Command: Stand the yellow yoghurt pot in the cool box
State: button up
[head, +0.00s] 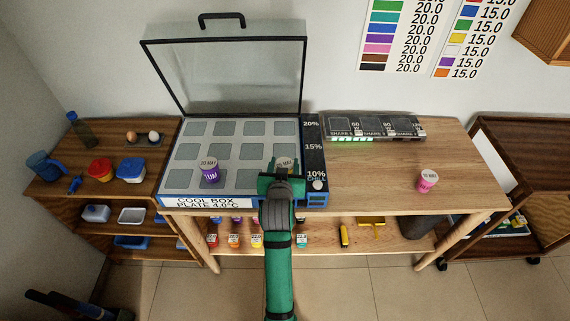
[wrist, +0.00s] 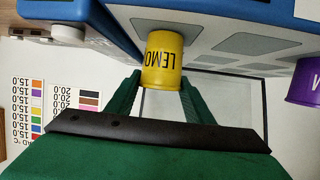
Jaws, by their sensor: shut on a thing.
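The yellow yoghurt pot (wrist: 163,62), with black lettering that begins LEMO, is between the green fingers of my gripper (wrist: 160,98) in the wrist view. My gripper is shut on it. In the head view my gripper (head: 283,183) is at the front right of the cool box (head: 184,192), and hides most of the pot; its pale lid (head: 285,163) shows just beyond the fingers. The cool box has a grey plate with square pads, and its clear lid (head: 228,75) is raised. I cannot tell whether the pot touches the plate.
A purple pot (head: 209,173) stands on the plate to the left. It also shows in the wrist view (wrist: 305,82). The control strip (head: 313,150) with a white knob edges the box on the right. A pink pot (head: 427,181) stands on the otherwise mostly clear right tabletop (head: 375,185).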

jog(key=shift+f, duration=0.1)
jog(key=o, duration=1.1)
jog(key=d+v, duration=0.1)
jog(key=v, duration=1.1)
jog(key=s+f+n+y, duration=0.1)
jog(key=s+f, duration=1.1)
jog(key=s, duration=0.5)
jog(key=shift+t, duration=0.9)
jog(key=v, duration=0.6)
jog(key=f+v, duration=0.1)
jog(key=v, duration=0.6)
jog(key=f+v, duration=0.1)
jog(key=v, duration=0.6)
jog(key=shift+s+f, duration=0.1)
jog(key=shift+s, duration=0.15)
